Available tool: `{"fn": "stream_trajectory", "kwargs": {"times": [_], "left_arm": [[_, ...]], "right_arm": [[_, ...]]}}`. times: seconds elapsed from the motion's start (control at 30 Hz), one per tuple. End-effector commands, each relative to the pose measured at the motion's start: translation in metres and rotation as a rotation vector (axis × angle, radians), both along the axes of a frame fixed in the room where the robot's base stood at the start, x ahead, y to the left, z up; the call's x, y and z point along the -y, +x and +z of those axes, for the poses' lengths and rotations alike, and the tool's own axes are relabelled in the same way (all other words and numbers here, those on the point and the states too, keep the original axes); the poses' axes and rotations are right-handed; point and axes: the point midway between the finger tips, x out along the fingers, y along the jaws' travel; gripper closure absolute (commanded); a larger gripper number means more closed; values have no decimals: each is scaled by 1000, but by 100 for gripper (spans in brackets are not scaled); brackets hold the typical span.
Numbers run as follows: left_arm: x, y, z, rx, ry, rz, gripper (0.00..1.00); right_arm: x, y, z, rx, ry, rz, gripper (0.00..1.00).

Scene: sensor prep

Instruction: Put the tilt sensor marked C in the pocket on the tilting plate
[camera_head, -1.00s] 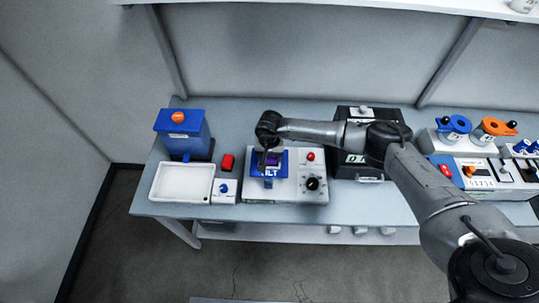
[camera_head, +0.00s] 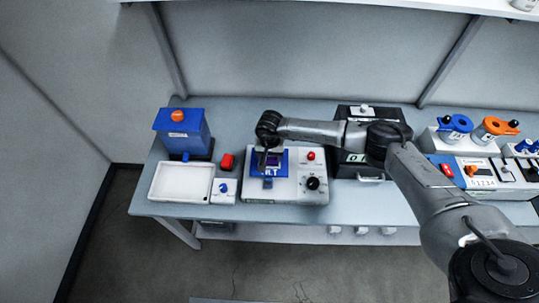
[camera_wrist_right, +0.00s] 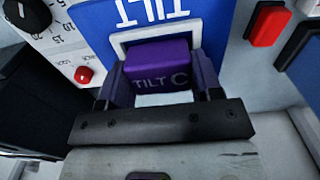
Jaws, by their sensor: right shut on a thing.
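The purple tilt sensor marked C (camera_wrist_right: 158,68) is between the fingers of my right gripper (camera_wrist_right: 160,82) in the right wrist view. My right gripper (camera_head: 268,160) is shut on it, over the blue tilting plate (camera_head: 281,170) in the head view. In the right wrist view the plate (camera_wrist_right: 212,22) is marked TILT and has a white-edged square pocket (camera_wrist_right: 118,40). The sensor is over or partly in this pocket; I cannot tell how deep it sits. The gripper hides most of the sensor in the head view. My left gripper is not in view.
The plate's unit has a black dial (camera_head: 313,183) and a red button (camera_head: 311,155). A black box (camera_head: 345,165) stands close on the right.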

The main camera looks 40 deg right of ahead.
Motion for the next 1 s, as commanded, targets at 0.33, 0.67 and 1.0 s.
{"fn": "stream_trajectory", "kwargs": {"times": [0.33,0.67,1.0], "left_arm": [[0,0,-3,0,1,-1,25],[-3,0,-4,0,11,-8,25],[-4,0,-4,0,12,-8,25]], "right_arm": [[0,0,-2,0,0,0,33],[0,0,-2,0,0,0,11],[0,0,-2,0,0,0,0]]}}
